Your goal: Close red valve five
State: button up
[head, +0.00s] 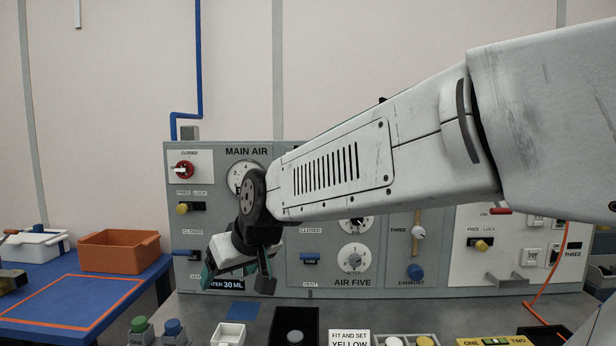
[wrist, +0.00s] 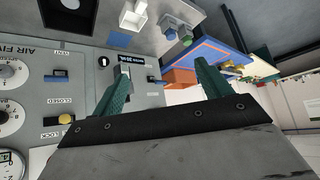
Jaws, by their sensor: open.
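The AIR FIVE panel (head: 330,276) is in the middle of the grey console, its upper part hidden behind my arm in the head view. No red valve shows on its visible part. It also shows at the left of the wrist view (wrist: 38,62), with a blue handle (wrist: 56,77) and a yellow lock knob (wrist: 66,118). A red valve (head: 185,169) under a CLOSED label is on the MAIN AIR panel. My gripper (head: 238,274) is open and empty before the lower MAIN AIR panel; its fingers also show in the wrist view (wrist: 163,75).
A blue table (head: 60,322) with an orange bin (head: 119,252) is at the left. Green (head: 139,325) and blue (head: 172,327) buttons, a white tray (head: 228,334) and a black box (head: 295,325) stand on the bench in front. An orange cable (head: 553,280) hangs at the right.

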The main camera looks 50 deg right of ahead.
jog(key=w+d+r+m+t+h, duration=0.2)
jog(key=w+d+r+t+h, duration=0.25)
jog(key=w+d, duration=0.7)
jog(key=w+d+r+m+h, duration=0.1)
jog(key=d+r+h, duration=0.1)
jog(key=d, duration=0.7)
jog(key=w+d+r+m+h, duration=0.2)
jog(key=d+h, duration=0.2)
jog(key=d, duration=0.5)
jog(key=w+d+r+m+h, duration=0.1)
jog(key=d+r+h, duration=0.1)
jog(key=d, duration=0.7)
jog(key=shift+w+d+r+m+g+h, duration=0.15)
jog(key=shift+d+r+m+g+h, duration=0.2)
jog(key=shift+r+h, duration=0.1)
jog(key=shift+c, duration=0.4)
jog(key=c, duration=0.9)
jog(key=shift+a, duration=0.15)
